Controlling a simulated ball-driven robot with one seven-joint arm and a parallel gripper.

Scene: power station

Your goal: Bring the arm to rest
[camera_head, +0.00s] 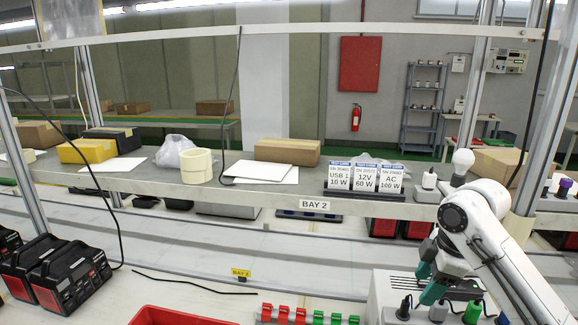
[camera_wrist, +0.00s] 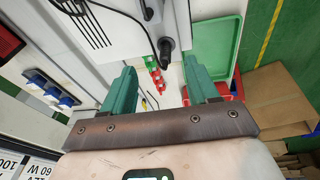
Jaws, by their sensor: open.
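My gripper (camera_head: 428,281) is at the lower right in the head view, with its two teal fingers apart. It is beside and above a white slotted unit (camera_head: 385,292) on the bench. My white arm (camera_head: 482,232) comes in from the right edge and bends at the elbow. In the wrist view, my gripper (camera_wrist: 160,85) shows its teal fingers wide apart with nothing held between them. The white slotted unit (camera_wrist: 120,28) is beyond the fingers, with a black plug (camera_wrist: 166,47) by its edge.
Black, white and green plugs (camera_head: 472,312) stand below my gripper. A red bin (camera_head: 180,317) and a red-and-green holder row (camera_head: 300,315) are along the front. The shelf has three labelled cards (camera_head: 364,177) and a bulb (camera_head: 463,160). Black power units (camera_head: 68,280) sit left; the middle bench is mostly clear.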

